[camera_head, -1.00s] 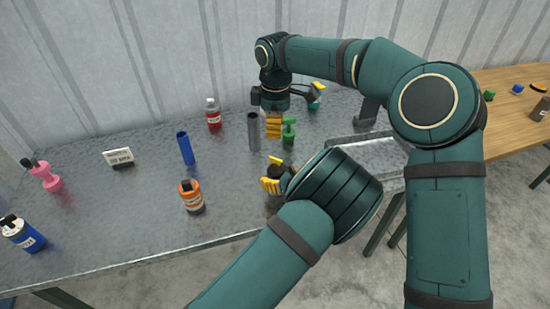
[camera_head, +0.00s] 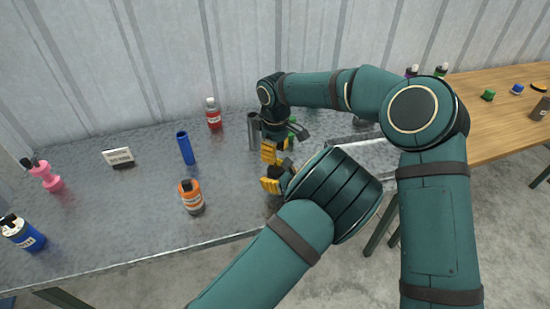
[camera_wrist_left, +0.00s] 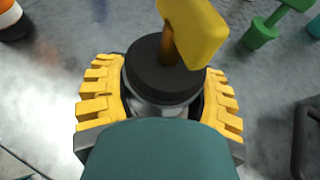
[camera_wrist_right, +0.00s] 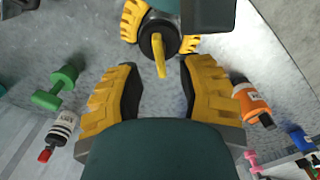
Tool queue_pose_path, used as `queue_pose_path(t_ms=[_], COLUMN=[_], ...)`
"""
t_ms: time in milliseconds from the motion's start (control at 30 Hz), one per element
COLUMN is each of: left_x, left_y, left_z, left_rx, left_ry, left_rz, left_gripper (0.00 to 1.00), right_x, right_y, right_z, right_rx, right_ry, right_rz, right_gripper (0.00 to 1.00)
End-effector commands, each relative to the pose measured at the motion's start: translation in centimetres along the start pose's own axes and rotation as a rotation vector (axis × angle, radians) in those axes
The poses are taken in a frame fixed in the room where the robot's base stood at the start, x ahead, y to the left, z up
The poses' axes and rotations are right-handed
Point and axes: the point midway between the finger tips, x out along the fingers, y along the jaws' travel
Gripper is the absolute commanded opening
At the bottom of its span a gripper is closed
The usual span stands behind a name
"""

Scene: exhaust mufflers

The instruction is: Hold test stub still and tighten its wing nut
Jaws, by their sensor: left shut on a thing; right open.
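The test stub is a grey cylinder with a black top (camera_wrist_left: 165,75) and a yellow wing nut (camera_wrist_left: 195,32) standing on it. My left gripper (camera_wrist_left: 160,92) is shut around the stub's body, one yellow finger on each side. In the right wrist view the stub's black top (camera_wrist_right: 149,42) and wing nut (camera_wrist_right: 159,56) lie just beyond my right gripper (camera_wrist_right: 160,72), which is open, its fingers apart and clear of the nut. In the head view my right gripper (camera_head: 270,152) is just above my left gripper (camera_head: 271,186); the stub is mostly hidden there.
A grey pipe (camera_head: 253,132) stands close behind the grippers, with a green part (camera_wrist_right: 55,90) near. An orange bottle (camera_head: 191,197), a blue tube (camera_head: 186,148) and a red bottle (camera_head: 213,113) stand left. A wooden table (camera_head: 500,120) is at right.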

Motion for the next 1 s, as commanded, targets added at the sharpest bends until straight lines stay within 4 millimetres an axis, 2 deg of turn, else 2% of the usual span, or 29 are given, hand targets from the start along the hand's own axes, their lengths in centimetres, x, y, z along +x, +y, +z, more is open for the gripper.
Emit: queue_pose_path(t_ms=[33,200,600,667,700,733,1000], left_x=[0.0,0.0,0.0,0.0,0.0,0.0,0.0], left_y=[0.0,0.0,0.0,0.0,0.0,0.0,0.0], left_z=[0.0,0.0,0.0,0.0,0.0,0.0,0.0], left_rx=[0.000,0.000,0.000,0.000,0.000,0.000,-0.001], left_ry=[-0.001,-0.001,-0.001,-0.001,-0.001,-0.001,-0.001], left_rz=[0.000,0.000,0.000,0.000,0.000,0.000,0.000], left_gripper=[0.19,0.19,0.19,0.19,0.19,0.19,0.19], right_x=[0.8,2.4,2.8,2.8,2.8,2.8,2.9], right_y=[0.0,0.0,0.0,0.0,0.0,0.0,0.0], right_z=[0.0,0.0,0.0,0.0,0.0,0.0,0.0], right_rx=[-0.001,0.000,-0.001,-0.001,-0.001,-0.001,0.000], right_ry=[-0.001,0.000,0.000,0.000,0.000,0.000,0.000], right_rz=[-0.002,-0.001,0.001,0.000,0.000,0.001,0.001], right_gripper=[0.38,0.38,0.37,0.16,0.02,0.00,0.00])
